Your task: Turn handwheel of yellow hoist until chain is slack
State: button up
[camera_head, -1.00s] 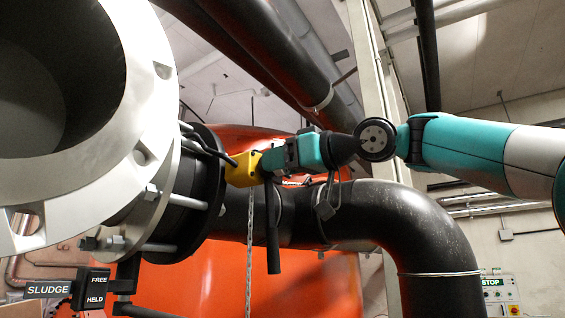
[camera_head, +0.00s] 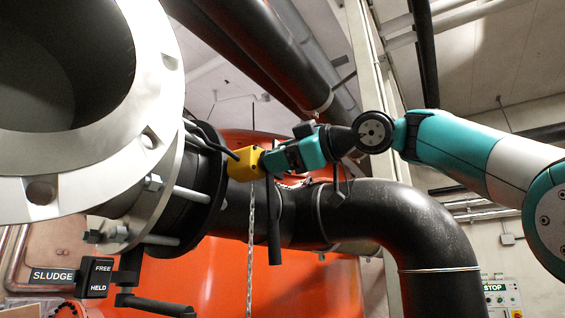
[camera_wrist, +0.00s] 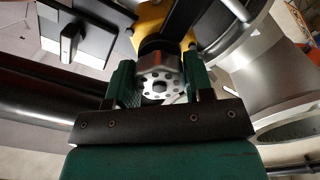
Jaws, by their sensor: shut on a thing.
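The yellow hoist (camera_head: 246,163) hangs beside the black flange in the head view, with its chain (camera_head: 251,245) running straight down in front of the orange tank. Whether the chain is taut cannot be told. My gripper (camera_head: 272,162) is at the hoist's right side. In the wrist view, my gripper (camera_wrist: 158,88) is shut on the round, holed metal handwheel (camera_wrist: 160,78), with a finger on either side. The hoist's yellow body (camera_wrist: 150,20) shows just beyond the handwheel. In the head view the handwheel is hidden behind my gripper.
A large grey flanged pipe (camera_head: 165,95) fills the upper left. A black elbow pipe (camera_head: 400,225) runs under my arm. A SLUDGE sign (camera_head: 53,275) with a FREE/HELD box (camera_head: 97,278) sits lower left. A STOP panel (camera_head: 500,297) is lower right.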

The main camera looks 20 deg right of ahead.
jog(key=n+b, duration=0.1)
jog(key=n, duration=0.4)
jog(key=shift+f+n+b, duration=0.1)
jog(key=shift+n+b, duration=0.2)
jog(key=shift+n, duration=0.1)
dwell(0.4)
jog(key=o, duration=0.9)
